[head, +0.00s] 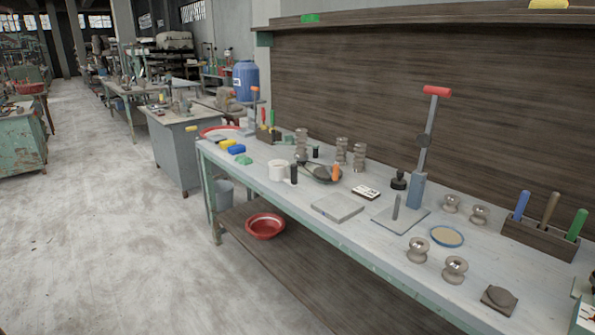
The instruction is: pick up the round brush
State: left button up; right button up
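No thing here can be told for certain as the round brush. A small black piece with a round base and a knob (398,180) stands on the workbench (372,222) left of the red-handled lever press (424,150). Handles in blue (521,205), brown (549,209) and green (576,225) stand up from a dark wooden holder (538,238) at the right; their lower ends are hidden. Neither of my grippers is in view.
Several metal spools (455,269), a blue-rimmed dish (446,236), a grey slab (337,207), a white mug (277,170) and a dark pan (318,171) stand on the bench. A red bowl (265,226) sits on the lower shelf. The floor at left is clear.

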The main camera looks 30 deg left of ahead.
aim_at(526, 195)
jog(key=u, duration=0.5)
jog(key=i, duration=1.15)
jog(key=z, duration=1.05)
